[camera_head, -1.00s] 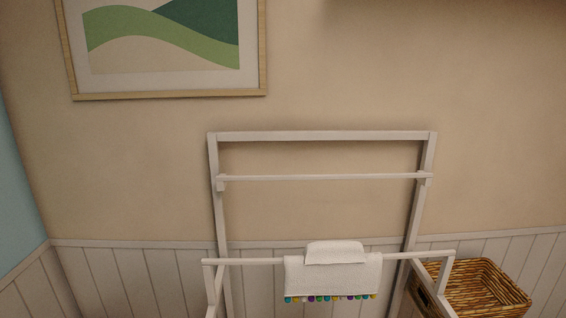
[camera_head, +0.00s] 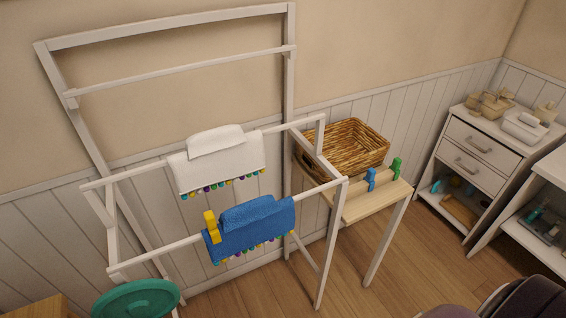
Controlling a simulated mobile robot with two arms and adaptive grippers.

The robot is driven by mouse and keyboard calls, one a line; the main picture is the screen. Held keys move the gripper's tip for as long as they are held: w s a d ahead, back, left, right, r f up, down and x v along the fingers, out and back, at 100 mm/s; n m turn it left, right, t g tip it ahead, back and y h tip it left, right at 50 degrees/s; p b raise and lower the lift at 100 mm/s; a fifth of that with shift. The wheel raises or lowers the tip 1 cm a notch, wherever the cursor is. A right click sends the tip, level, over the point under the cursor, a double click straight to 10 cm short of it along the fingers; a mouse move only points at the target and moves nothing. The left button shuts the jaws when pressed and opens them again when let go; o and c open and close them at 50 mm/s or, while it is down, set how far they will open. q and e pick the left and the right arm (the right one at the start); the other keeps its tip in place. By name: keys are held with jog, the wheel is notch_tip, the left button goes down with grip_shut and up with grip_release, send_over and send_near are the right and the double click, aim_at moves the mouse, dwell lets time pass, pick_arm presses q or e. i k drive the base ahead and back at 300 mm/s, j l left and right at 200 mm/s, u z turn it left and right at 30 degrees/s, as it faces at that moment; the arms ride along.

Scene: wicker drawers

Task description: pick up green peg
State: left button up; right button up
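The green peg (camera_head: 396,168) stands upright near the right end of a small light wooden table (camera_head: 372,201). A blue peg (camera_head: 371,179) stands on the same table, a little to its left. A yellow peg (camera_head: 211,226) is on the blue towel (camera_head: 250,226), which hangs over the front rail of the white drying rack (camera_head: 334,245). Neither of my grippers shows in the head view.
A wicker basket (camera_head: 346,147) sits behind the pegs. A white towel (camera_head: 220,160) hangs on the rack's middle rail. A white drawer cabinet (camera_head: 473,160) stands at the right. Wooden floor between table and cabinet is clear. A teal round object (camera_head: 135,299) is at lower left.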

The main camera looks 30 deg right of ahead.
aim_at(396, 164)
jog(key=z, duration=1.65)
jog(key=i+l+u, duration=0.1)
jog(key=u, duration=0.35)
jog(key=i+l+u, duration=0.25)
jog(key=l, duration=0.4)
jog(key=i+l+u, duration=0.1)
jog(key=l+u, duration=0.15)
jog(key=l, duration=0.4)
jog(key=l+u, duration=0.25)
jog(key=l, duration=0.45)
jog(key=i, duration=0.05)
